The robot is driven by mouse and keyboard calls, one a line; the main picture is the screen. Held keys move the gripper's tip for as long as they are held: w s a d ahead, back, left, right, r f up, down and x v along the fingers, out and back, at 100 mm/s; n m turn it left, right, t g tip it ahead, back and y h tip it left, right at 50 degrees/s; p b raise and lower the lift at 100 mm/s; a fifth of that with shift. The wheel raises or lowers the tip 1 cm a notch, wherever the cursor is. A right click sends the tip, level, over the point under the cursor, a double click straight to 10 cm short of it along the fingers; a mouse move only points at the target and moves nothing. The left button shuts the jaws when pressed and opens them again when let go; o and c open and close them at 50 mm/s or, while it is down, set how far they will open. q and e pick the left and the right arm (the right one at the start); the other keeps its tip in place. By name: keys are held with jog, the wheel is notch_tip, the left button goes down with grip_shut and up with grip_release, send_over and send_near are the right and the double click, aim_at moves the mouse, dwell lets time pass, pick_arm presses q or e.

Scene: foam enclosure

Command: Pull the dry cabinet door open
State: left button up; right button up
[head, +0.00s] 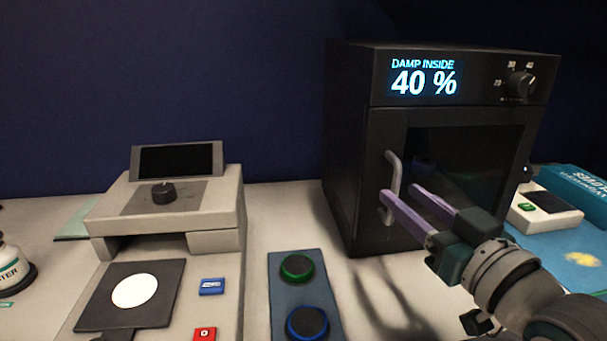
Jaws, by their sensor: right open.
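The dry cabinet (350,150) is a black box at the back right, its display reading "DAMP INSIDE 40 %". Its door (478,150) has a dark glass window and looks shut. A pale, curved vertical handle (393,172) stands on the door's left side. My right gripper (400,192) reaches in from the lower right with its two purple fingers apart. One fingertip overlaps the lower part of the handle; the other is to the right, in front of the door. I cannot tell whether the handle lies between the fingers or is touched. My left gripper is not in view.
A beige instrument (215,205) with a dark screen and knob stands at left. A blue-grey panel (305,273) with green and blue round buttons lies in front, left of the cabinet. A white bottle (12,262) is at the left edge. A blue mat (575,250) lies right of my arm.

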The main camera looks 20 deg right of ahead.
aim_at(398, 190)
jog(key=shift+w+d, duration=0.15)
jog(key=shift+w, duration=1.7)
grip_shut()
